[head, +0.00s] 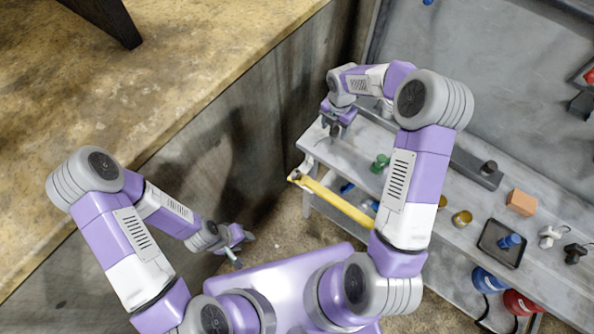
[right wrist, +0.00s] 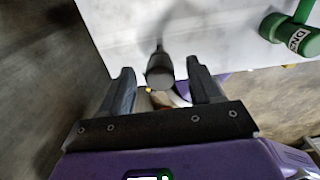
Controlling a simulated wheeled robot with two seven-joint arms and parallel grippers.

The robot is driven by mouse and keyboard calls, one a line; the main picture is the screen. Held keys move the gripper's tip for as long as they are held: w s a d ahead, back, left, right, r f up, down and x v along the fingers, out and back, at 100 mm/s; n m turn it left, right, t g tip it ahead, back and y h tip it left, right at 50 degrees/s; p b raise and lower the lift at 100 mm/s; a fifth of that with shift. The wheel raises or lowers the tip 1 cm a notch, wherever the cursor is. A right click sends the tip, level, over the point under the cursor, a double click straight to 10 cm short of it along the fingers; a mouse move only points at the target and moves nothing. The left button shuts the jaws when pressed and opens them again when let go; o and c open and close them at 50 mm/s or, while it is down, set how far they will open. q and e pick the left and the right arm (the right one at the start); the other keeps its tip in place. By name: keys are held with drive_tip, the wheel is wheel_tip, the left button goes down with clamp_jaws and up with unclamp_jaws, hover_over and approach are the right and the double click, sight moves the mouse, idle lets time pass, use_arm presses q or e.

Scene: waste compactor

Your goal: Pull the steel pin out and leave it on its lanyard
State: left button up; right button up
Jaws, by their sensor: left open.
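My right gripper (head: 335,130) is over the left end of the grey bench. In the right wrist view its two fingers (right wrist: 163,88) are apart. A dark grey rounded piece (right wrist: 160,70) with a thin stem shows between them, with a gap on each side. I cannot tell whether this is the steel pin, and no lanyard can be made out clearly. My left gripper (head: 235,246) is open and empty, low at the left, away from the bench.
The grey bench (head: 430,190) bears a green lettered piece (head: 380,163), also in the right wrist view (right wrist: 290,38), a brass cup (head: 462,218), an orange block (head: 521,202) and a black tray (head: 497,255). A yellow bar (head: 337,202) runs along its front. A stone-topped counter (head: 190,60) stands left.

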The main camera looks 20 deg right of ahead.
wheel_tip(320, 180, up, 8)
drive_tip(key=shift+f+p, duration=0.15)
drive_tip(key=shift+p, duration=0.2)
drive_tip(key=s+a+f+m+y, duration=0.2)
drive_tip(key=s+a+f+m, duration=0.3)
drive_tip(key=a+f+m, duration=0.45)
drive_tip(key=s+a+f+m+y+b, duration=0.1)
drive_tip(key=s+a+f+m+b, duration=0.1)
drive_tip(key=s+f+m, duration=0.6)
drive_tip(key=s+a+f+m+y+b, duration=0.1)
drive_tip(key=s+a+f+m, duration=0.4)
drive_tip(key=s+f+m, duration=0.4)
drive_tip(key=shift+s+m+t+b, duration=0.35)
drive_tip(key=shift+s+m, duration=0.3)
drive_tip(key=shift+m, duration=0.3)
drive_tip(key=shift+a+r, duration=0.1)
drive_tip(key=shift+c, duration=0.3)
